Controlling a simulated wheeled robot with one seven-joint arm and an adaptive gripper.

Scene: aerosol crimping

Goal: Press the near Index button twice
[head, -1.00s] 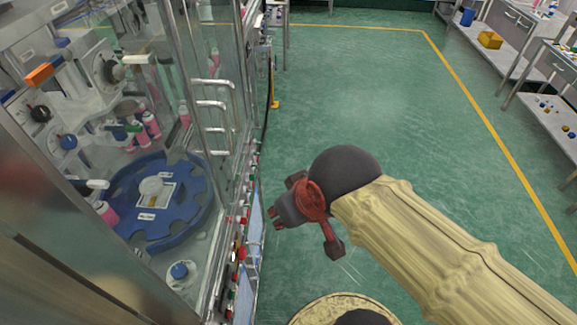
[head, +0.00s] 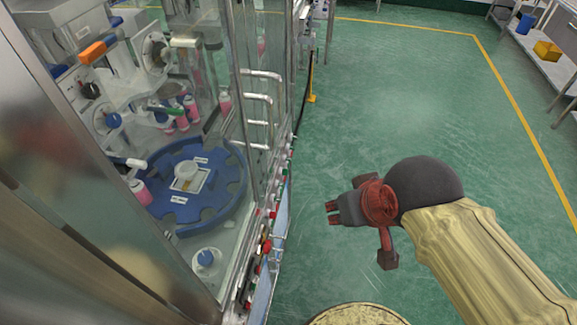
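The crimping machine's row of buttons (head: 263,247) runs along the front edge of the machine, with small red, green and dark caps. Their labels are too small to read, so I cannot tell which one is the near Index button. My gripper (head: 331,212) is to the right of this row, over the floor, and points left towards the panel. A clear gap lies between its fingertips and the buttons. Its dark fingers look close together, but whether they are shut I cannot tell. Nothing shows in them.
Behind glass with metal door handles (head: 262,100), the machine holds a blue turntable (head: 215,215) and pink bottles (head: 225,103). A yellow post (head: 311,88) stands beside the machine's far end. Green floor (head: 420,90) is open ahead. Benches with a yellow bin (head: 547,51) stand at far right.

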